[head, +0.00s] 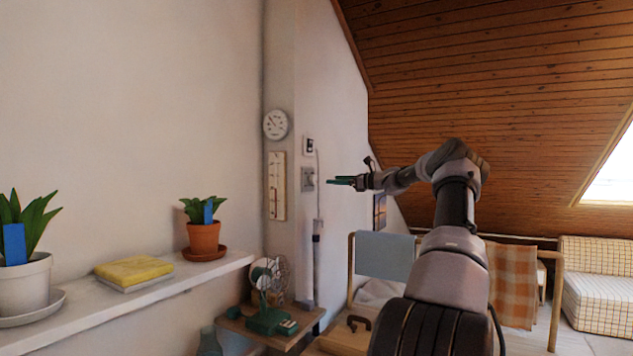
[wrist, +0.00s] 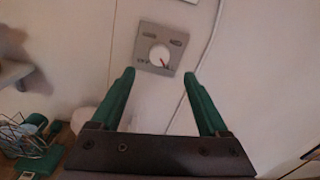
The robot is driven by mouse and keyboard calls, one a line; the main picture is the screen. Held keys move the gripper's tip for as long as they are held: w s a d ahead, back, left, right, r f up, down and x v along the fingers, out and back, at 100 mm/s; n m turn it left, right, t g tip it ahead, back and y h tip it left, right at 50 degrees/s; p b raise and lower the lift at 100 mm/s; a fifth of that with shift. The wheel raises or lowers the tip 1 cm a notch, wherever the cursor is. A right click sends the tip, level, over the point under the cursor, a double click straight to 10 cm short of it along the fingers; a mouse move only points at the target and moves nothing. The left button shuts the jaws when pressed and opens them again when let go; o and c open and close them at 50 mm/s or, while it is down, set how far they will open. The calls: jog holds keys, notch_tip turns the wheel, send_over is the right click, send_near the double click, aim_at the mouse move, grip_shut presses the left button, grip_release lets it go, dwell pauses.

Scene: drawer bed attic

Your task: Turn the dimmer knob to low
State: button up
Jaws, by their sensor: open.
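The dimmer is a grey square plate on the wall with a round white knob (wrist: 159,55) bearing a red pointer mark. Small markings sit near the knob but are too blurred to read fully. In the head view the dimmer plate (head: 307,179) is on the white wall, left of my gripper (head: 341,181). In the wrist view my gripper (wrist: 158,82) has two green fingers, spread apart and empty. The knob appears just beyond the fingertips, between their lines, and looks untouched.
A thermometer board (head: 277,186) and round dial (head: 275,124) hang to the left. A small shelf below holds a green fan (head: 268,318).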

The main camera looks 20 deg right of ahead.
aim_at(315, 179)
jog(key=x, duration=0.9)
jog(key=shift+w+a+f, duration=0.1)
jog(key=shift+a, duration=0.1)
grip_shut()
